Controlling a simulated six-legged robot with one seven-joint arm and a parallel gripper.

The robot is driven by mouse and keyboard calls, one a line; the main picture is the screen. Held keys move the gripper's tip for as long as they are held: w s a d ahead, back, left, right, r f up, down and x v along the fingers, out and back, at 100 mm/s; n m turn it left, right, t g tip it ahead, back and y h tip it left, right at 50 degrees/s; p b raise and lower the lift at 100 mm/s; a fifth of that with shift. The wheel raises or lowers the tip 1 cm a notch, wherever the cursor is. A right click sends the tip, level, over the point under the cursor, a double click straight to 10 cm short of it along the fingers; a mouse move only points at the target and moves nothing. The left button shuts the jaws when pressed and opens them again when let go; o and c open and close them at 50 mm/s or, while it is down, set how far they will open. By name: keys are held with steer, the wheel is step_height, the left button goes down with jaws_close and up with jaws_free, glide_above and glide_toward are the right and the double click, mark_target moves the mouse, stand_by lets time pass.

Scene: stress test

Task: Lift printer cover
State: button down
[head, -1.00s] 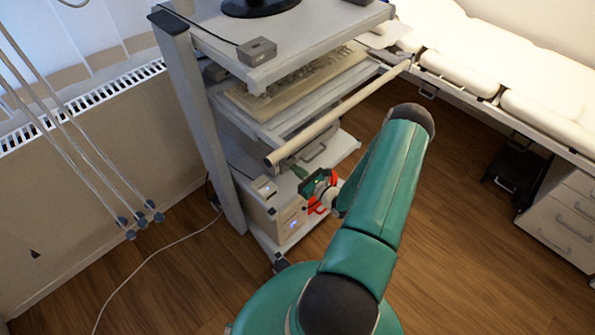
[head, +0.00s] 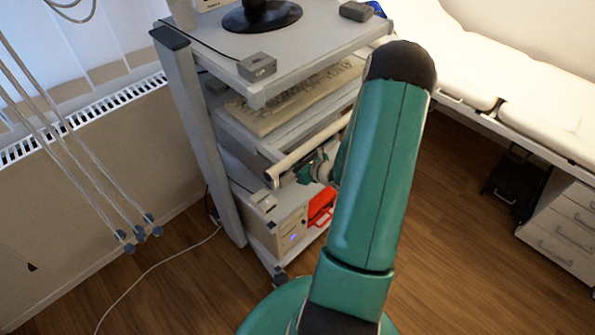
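My gripper (head: 303,174) is at the front of the cart's middle shelves, by the lower end of the pale horizontal bar (head: 310,145). It is small and partly behind my arm, so whether its fingers are open or touch anything is not clear. No printer cover can be told for certain. A beige box-shaped machine (head: 290,236) with a small blue light stands on the lowest shelf, below my gripper. A grey shelf or device front (head: 245,165) lies under the keyboard level, largely hidden by the bar and my arm.
The grey cart (head: 200,130) carries a keyboard (head: 290,100), a small grey box (head: 257,67) and a monitor foot (head: 262,16). A red object (head: 321,206) sits low beside the beige machine.

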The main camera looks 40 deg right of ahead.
steer(key=shift+w+r, duration=0.3)
steer(key=shift+r, duration=0.65)
